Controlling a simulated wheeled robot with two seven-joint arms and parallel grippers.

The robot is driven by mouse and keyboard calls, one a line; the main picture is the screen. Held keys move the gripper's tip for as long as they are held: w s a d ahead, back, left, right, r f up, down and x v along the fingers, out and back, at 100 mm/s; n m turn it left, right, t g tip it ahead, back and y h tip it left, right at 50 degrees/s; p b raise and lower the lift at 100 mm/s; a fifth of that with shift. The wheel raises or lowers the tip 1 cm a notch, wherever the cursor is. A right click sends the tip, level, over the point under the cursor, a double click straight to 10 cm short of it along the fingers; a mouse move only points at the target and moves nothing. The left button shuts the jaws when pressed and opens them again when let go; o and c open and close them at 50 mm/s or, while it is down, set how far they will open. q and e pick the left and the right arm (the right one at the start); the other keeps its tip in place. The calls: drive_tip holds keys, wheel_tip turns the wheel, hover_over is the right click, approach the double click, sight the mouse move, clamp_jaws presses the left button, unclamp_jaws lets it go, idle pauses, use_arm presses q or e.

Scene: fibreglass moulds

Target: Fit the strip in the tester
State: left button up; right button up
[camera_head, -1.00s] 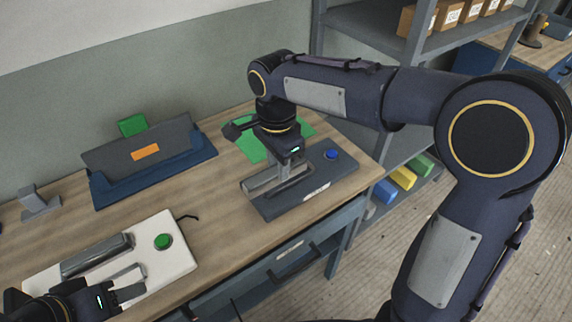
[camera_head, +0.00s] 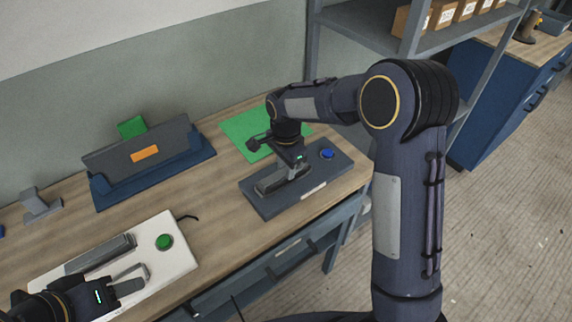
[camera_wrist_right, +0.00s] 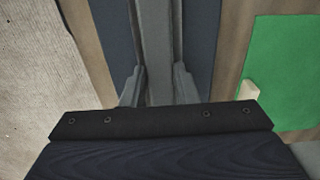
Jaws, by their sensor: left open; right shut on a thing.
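My right gripper (camera_head: 290,174) is low over a dark blue base (camera_head: 322,187) with a blue button, at the table's right. In the right wrist view its fingers (camera_wrist_right: 158,78) are shut on a grey bar (camera_wrist_right: 156,40) lengthwise above that base; I cannot tell whether this bar is the strip or part of the base. My left gripper (camera_head: 133,277) is open at the front left, over a white base (camera_head: 178,262) with a green button (camera_head: 164,242) and a grey rail (camera_head: 100,254). Which base is the tester is unclear.
A green mat (camera_head: 243,128) lies behind the dark blue base. A dark blue stand (camera_head: 175,166) with an orange label is at the back. A small grey stand (camera_head: 38,206) is at left. Bare tabletop (camera_head: 222,206) separates the two bases. A shelf (camera_head: 440,38) stands at right.

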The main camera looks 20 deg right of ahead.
drive_tip(key=shift+r, duration=0.1)
drive_tip(key=o, duration=1)
wheel_tip(320, 180, up, 12)
drive_tip(key=s+d+r+n+t+y, duration=0.1)
drive_tip(key=s+d+r+n+y, duration=0.15)
drive_tip(key=s+d, duration=0.4)
drive_tip(key=s+f+n+t, duration=0.1)
drive_tip(key=s+n, duration=0.2)
drive_tip(key=s, duration=0.4)
drive_tip(key=s+a+f+n+t+y, duration=0.1)
drive_tip(key=s+n+t, duration=0.1)
drive_tip(key=s, duration=0.5)
drive_tip(key=s+f+n+t, duration=0.1)
drive_tip(key=s+n, duration=0.4)
drive_tip(key=s, duration=0.2)
drive_tip(key=shift+s+a+f+t+b, duration=0.15)
drive_tip(key=shift+s+f+t+b, duration=0.15)
drive_tip(key=shift+s+t+b, duration=0.1)
